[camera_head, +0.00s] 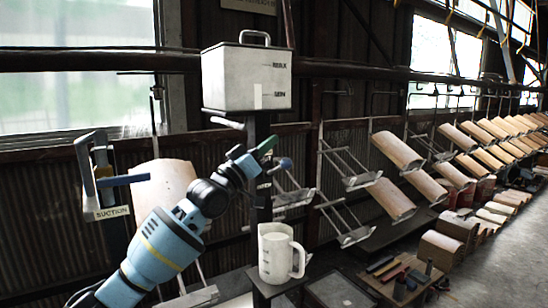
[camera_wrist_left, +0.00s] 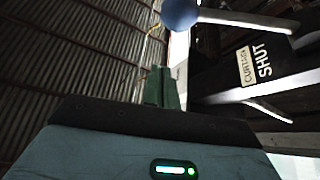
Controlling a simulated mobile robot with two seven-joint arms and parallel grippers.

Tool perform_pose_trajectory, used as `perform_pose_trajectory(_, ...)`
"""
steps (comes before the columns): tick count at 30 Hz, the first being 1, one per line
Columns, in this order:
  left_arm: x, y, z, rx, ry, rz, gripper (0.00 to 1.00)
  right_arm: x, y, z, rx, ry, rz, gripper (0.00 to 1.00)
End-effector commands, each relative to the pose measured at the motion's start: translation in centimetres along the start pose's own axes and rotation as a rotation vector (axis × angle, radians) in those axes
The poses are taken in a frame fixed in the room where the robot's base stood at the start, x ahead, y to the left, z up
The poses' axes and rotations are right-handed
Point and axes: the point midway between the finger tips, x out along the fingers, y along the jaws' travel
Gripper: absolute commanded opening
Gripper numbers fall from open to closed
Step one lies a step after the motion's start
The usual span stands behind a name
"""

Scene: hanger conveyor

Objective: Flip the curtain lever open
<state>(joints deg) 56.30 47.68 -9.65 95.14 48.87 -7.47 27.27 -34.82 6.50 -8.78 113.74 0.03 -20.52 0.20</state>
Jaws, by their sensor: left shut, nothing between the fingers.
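The curtain lever shows as a blue ball knob (camera_head: 284,163) beside the black post, under the metal tank. In the left wrist view the knob (camera_wrist_left: 180,14) sits at the top, on a pale rod (camera_wrist_left: 245,20) running right toward the post. A label (camera_wrist_left: 254,64) there reads CURTAIN and SHUT. My left gripper (camera_head: 265,148) has green fingers, shut and empty, close by the post and the knob. In the left wrist view its fingers (camera_wrist_left: 163,88) point up, below the knob, with a visible gap. My right gripper is not in view.
A metal tank (camera_head: 246,80) stands on top of the post. A white jug (camera_head: 279,256) stands on a shelf low in front. A suction frame (camera_head: 100,178) is at left. Hangers with curved tiles (camera_head: 397,150) fill the right side.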

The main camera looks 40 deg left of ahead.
Motion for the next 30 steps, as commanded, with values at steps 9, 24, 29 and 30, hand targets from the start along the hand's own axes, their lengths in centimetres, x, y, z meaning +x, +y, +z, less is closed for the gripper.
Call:
perform_pose_trajectory(9, -0.1, 0.1, 2.3, -0.002, 0.0, 0.001, 0.0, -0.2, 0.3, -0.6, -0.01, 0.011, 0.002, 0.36)
perform_pose_trajectory(24, -0.7, 0.0, 3.8, 0.001, 0.0, 0.0, 0.0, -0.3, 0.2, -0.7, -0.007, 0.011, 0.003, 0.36)
perform_pose_trajectory(29, -0.7, 0.0, 3.8, 0.005, 0.0, 0.002, 0.0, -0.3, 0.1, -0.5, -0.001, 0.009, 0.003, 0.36)
perform_pose_trajectory(30, -0.7, 0.0, 3.9, 0.009, 0.0, 0.005, 0.0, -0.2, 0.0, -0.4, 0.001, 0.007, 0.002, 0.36)
